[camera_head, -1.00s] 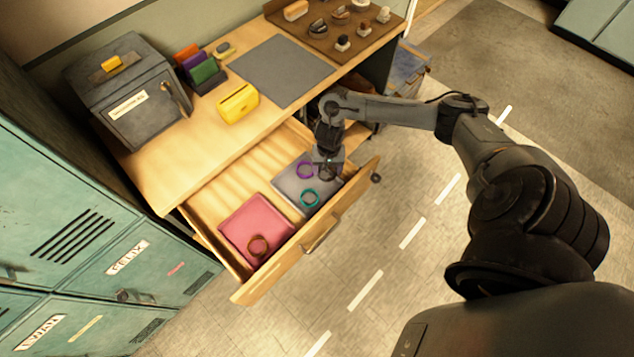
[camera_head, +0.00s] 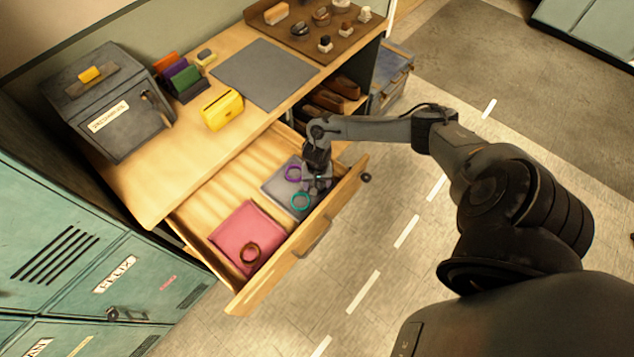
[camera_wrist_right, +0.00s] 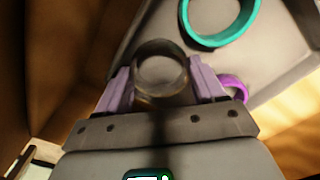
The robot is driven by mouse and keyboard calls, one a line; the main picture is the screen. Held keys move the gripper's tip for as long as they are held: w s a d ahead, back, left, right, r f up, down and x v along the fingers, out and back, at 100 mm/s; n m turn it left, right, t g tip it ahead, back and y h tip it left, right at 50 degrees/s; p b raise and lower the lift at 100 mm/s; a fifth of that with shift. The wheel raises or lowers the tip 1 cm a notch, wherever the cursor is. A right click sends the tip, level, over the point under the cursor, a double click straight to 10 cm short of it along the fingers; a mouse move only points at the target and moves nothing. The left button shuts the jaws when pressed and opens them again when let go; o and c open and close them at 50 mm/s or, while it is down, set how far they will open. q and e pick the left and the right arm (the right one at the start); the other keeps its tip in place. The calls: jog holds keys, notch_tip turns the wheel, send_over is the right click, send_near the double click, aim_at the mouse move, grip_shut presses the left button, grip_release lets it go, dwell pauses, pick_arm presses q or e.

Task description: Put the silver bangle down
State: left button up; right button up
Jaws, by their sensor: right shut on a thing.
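The silver bangle (camera_wrist_right: 162,48) is between the purple-tinted fingers of my right gripper (camera_wrist_right: 162,82) in the right wrist view; it looks dull grey-brown there. I cannot tell whether the bangle touches the cloth. My left gripper is not in view.
The drawer front (camera_head: 335,205) and the desktop edge border the space. A yellow box (camera_head: 222,110) and a grey mat (camera_head: 265,74) are on the desk.

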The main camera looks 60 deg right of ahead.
jog(key=shift+f, duration=0.1)
jog(key=o, duration=1)
jog(key=shift+c, duration=0.2)
jog(key=shift+o, duration=0.3)
notch_tip(320, 180, up, 12)
jog(key=p, duration=0.2)
